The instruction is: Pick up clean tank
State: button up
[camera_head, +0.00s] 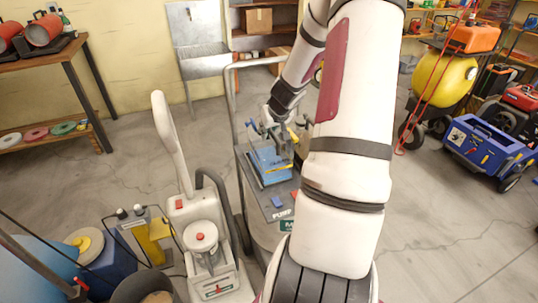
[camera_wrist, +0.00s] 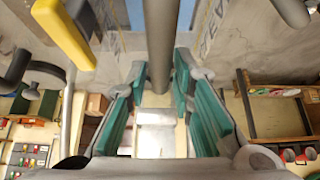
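My gripper (camera_head: 280,128) hangs over a trolley in the middle of the head view, close above a blue box (camera_head: 268,162). In the wrist view my gripper (camera_wrist: 160,88) has its teal finger pads apart. A grey tube (camera_wrist: 158,45) shows in line with the gap between the pads; I cannot tell whether anything touches it. No tank is clearly marked as clean. A pale clear container with a red cap (camera_head: 203,248) sits on a white upright machine (camera_head: 180,210) at lower left, apart from my gripper.
The trolley's metal frame (camera_head: 231,90) rises beside my arm. A dark hose (camera_head: 222,200) runs between machine and trolley. A blue cart (camera_head: 485,145) and a yellow tank (camera_head: 450,80) stand at right. A workbench (camera_head: 45,55) is at left. Floor at lower right is clear.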

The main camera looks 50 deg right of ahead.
grip_shut()
jog(key=shift+r, duration=0.25)
